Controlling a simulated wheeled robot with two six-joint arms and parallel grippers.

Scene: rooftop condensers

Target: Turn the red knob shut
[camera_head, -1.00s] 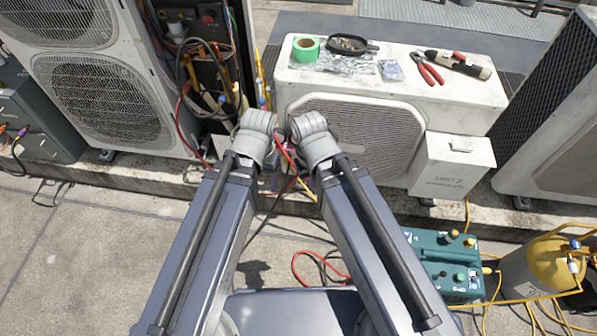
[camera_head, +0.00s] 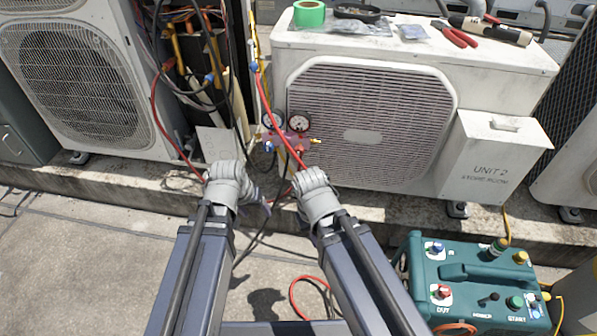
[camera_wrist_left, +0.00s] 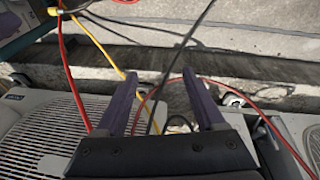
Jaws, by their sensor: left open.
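A gauge manifold (camera_head: 285,137) with two round dials hangs in front of the middle condenser's left side. A small red knob (camera_head: 300,149) shows at its lower right, and a blue one at its left. Another red knob (camera_head: 443,291) is on the teal machine at lower right. My left gripper (camera_head: 262,200) shows partly past its wrist, below the manifold and apart from it. In the left wrist view its two purple fingers (camera_wrist_left: 160,78) are spread, with nothing gripped; hoses pass behind them. My right gripper is hidden behind its own grey wrist.
Red, yellow and black hoses hang around the manifold. The middle condenser (camera_head: 370,125) carries tape and tools on top. A white box (camera_head: 490,165) labelled UNIT 2 stands at its right. The teal machine (camera_head: 470,275) sits on the paving. Concrete at lower left is mostly clear.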

